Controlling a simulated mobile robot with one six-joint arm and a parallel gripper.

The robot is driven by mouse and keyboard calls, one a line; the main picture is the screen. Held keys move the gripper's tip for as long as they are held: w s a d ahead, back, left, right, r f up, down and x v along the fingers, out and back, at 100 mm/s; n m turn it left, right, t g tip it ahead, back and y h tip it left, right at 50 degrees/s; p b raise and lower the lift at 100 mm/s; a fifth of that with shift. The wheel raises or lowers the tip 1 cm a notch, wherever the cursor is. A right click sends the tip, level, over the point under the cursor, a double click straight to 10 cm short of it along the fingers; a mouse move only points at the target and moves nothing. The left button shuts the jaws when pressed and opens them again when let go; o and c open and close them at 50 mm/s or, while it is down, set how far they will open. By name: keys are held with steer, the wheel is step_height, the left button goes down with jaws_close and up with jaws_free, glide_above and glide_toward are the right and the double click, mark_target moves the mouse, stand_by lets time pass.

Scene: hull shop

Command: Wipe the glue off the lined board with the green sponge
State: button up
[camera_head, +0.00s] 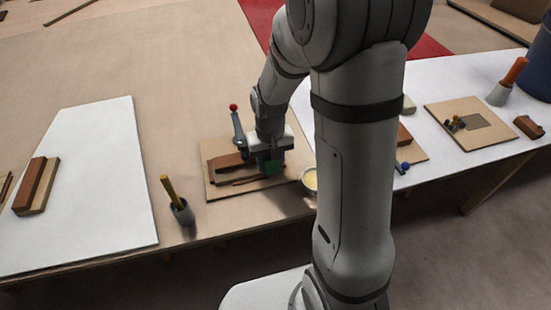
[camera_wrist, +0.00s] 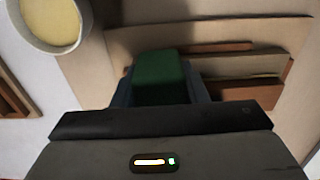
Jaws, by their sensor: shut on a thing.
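My gripper (camera_head: 268,160) is shut on the green sponge (camera_head: 271,168), low over a tan board (camera_head: 218,188) with dark brown wooden strips on it. In the wrist view the sponge (camera_wrist: 160,72) sits between the two fingers (camera_wrist: 160,97). The strips (camera_wrist: 240,68) lie just to the right of the sponge there. I cannot tell whether the sponge touches the board. I make out no glue patch or drawn lines on the board, part of which is hidden by my gripper and the sponge.
A bowl of pale yellow stuff (camera_head: 309,181) stands at the board's right edge. A brush in a grey cup (camera_head: 181,210) stands to the left, a red-knobbed lever (camera_head: 237,125) behind. Another board (camera_head: 440,115) lies far right. The white sheet at left (camera_head: 100,190) is mostly clear.

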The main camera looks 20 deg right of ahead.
mark_target(253, 173)
steer(key=shift+a+r, duration=0.1)
steer(key=shift+a, duration=2.4)
step_height(253, 173, up, 7)
steer(key=p, duration=0.5)
steer(key=shift+f, duration=0.2)
